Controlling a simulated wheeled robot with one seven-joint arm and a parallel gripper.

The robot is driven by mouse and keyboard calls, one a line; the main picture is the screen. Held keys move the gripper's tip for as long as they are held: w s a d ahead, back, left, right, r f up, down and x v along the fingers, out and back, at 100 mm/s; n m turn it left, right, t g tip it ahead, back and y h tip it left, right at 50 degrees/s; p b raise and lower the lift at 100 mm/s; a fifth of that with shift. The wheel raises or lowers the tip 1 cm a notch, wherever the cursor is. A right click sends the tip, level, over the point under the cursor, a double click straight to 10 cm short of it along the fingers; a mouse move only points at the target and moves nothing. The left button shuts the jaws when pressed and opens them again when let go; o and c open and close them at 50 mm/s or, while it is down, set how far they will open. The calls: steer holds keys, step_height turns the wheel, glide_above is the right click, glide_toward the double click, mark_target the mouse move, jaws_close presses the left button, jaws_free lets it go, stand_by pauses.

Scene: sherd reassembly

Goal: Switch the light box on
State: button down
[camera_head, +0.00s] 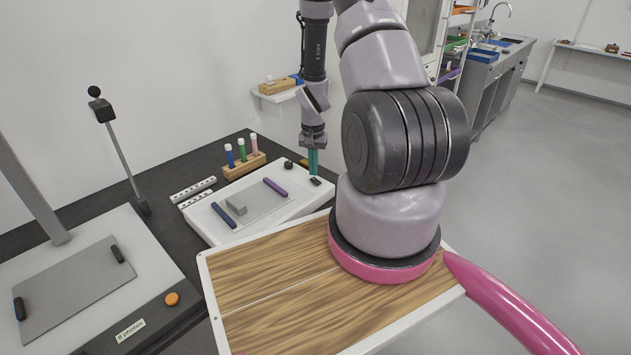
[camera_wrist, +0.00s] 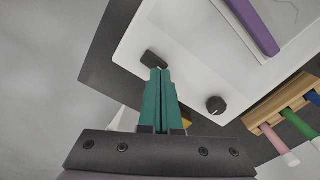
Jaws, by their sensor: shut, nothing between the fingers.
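The light box (camera_head: 206,226) is a low white box on the dark bench, with a pale panel on top. A small black rocker-like switch (camera_head: 316,182) sits at its right corner, and it also shows in the wrist view (camera_wrist: 152,59). A round black knob (camera_head: 288,165) is near it, also in the wrist view (camera_wrist: 215,105). My gripper (camera_head: 313,171) points down with its teal fingers shut and empty. In the wrist view the fingertips (camera_wrist: 160,72) are right at the switch and cover part of it; whether they touch it I cannot tell. I see no clear glow on the panel.
A wooden rack (camera_head: 244,167) with capped tubes stands behind. A copy stand (camera_head: 150,262) with an orange button is left.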

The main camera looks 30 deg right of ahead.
mark_target(313, 179)
steer(key=shift+f, duration=0.95)
stand_by(0.4)
steer(key=shift+r, duration=3.5)
